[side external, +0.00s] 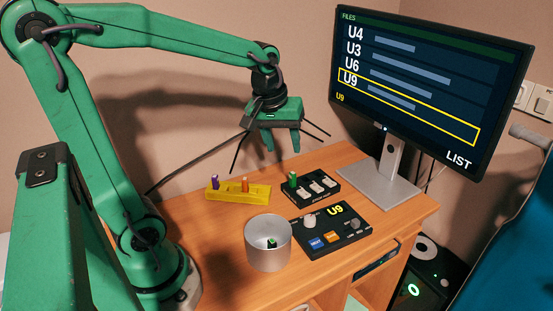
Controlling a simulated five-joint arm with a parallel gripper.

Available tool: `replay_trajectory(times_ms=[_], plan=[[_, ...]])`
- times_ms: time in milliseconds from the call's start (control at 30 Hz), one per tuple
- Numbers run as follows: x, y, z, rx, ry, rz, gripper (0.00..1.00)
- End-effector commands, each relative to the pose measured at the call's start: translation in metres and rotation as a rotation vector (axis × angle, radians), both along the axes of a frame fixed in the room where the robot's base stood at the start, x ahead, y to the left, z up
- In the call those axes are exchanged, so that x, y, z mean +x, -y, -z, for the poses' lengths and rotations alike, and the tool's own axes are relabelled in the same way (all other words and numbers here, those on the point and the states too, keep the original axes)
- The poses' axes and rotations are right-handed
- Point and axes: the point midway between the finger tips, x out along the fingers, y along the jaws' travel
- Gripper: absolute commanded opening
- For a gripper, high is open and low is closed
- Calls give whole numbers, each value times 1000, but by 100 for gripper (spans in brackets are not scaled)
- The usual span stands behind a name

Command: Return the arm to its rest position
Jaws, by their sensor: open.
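My green arm reaches across from the left, and my gripper (282,145) points down above the back of the desk. Its two fingers are apart with nothing between them. It is in the air, clear of the things on the desk. Below it and to the left is a yellow block (238,191) with a purple peg (215,183) and an orange peg (245,185). Below it and to the right is a black block (313,187) with a green piece (292,181) standing at its left end and several pale parts.
A monitor (430,85) on a grey stand (378,185) stands at right. Bare desk (215,240) lies left of the cup.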

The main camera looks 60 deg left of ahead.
Motion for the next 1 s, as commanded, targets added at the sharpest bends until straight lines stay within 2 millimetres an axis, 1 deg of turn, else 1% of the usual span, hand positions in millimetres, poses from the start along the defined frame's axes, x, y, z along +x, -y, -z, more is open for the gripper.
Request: replay_trajectory(times_ms=[100, 300, 600, 800, 1000], plan=[[-19, 12, -10, 32, 38, 116, 46], [-51, 29, -18, 91, 96, 312, 46], [-93, 47, -20, 187, 174, 581, 46], [-107, 52, -17, 226, 202, 678, 46], [-110, 53, -16, 235, 206, 701, 46]])
